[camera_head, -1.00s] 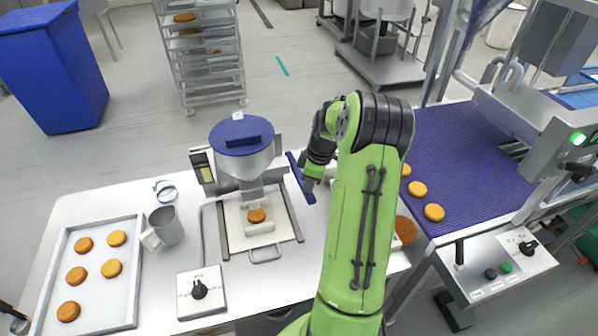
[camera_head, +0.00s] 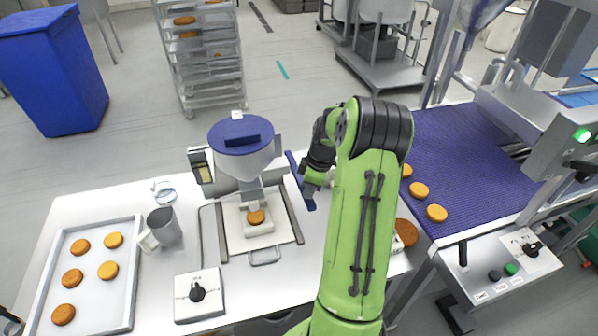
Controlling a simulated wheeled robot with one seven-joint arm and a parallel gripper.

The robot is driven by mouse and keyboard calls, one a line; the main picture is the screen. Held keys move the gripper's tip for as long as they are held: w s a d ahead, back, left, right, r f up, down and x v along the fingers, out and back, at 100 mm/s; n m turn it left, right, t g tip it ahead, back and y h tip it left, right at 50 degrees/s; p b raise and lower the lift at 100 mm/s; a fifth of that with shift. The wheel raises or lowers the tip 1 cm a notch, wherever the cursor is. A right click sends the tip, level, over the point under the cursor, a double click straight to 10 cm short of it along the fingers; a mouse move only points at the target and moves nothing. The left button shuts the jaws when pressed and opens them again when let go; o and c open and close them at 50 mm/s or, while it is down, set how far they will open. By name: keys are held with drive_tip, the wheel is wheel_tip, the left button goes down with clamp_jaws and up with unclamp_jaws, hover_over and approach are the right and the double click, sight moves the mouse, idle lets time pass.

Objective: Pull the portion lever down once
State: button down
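The depositor, a grey hopper with a blue lid (camera_head: 240,136), stands on the white table. A blue bar on its right side, which appears to be the portion lever (camera_head: 298,178), slants down toward the front. Under the hopper's spout a round cake (camera_head: 256,217) sits on a small white stand. My gripper (camera_head: 314,182) is beside the bar's right side, by its lower half. My green arm hides part of it. I cannot tell whether it touches the bar, or whether its fingers are open or shut.
A tray (camera_head: 132,285) with several cakes lies at the left, with a metal jug (camera_head: 165,226) beside it. A dial box (camera_head: 199,296) is in front of the depositor. A blue conveyor (camera_head: 465,160) with cakes and a control panel (camera_head: 505,268) stand right of my arm.

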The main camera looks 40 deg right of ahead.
sight(310, 202)
drive_tip(key=shift+s+a+f+b, duration=0.1)
drive_tip(key=shift+s+f+b, duration=0.1)
drive_tip(key=shift+f+b, duration=0.9)
drive_tip(key=shift+s+f+b, duration=0.1)
drive_tip(key=shift+f+b, duration=0.75)
drive_tip(key=shift+f, duration=0.25)
drive_tip(key=shift+r, duration=0.1)
wheel_tip(310, 202, up, 15)
drive_tip(key=p, duration=1.1)
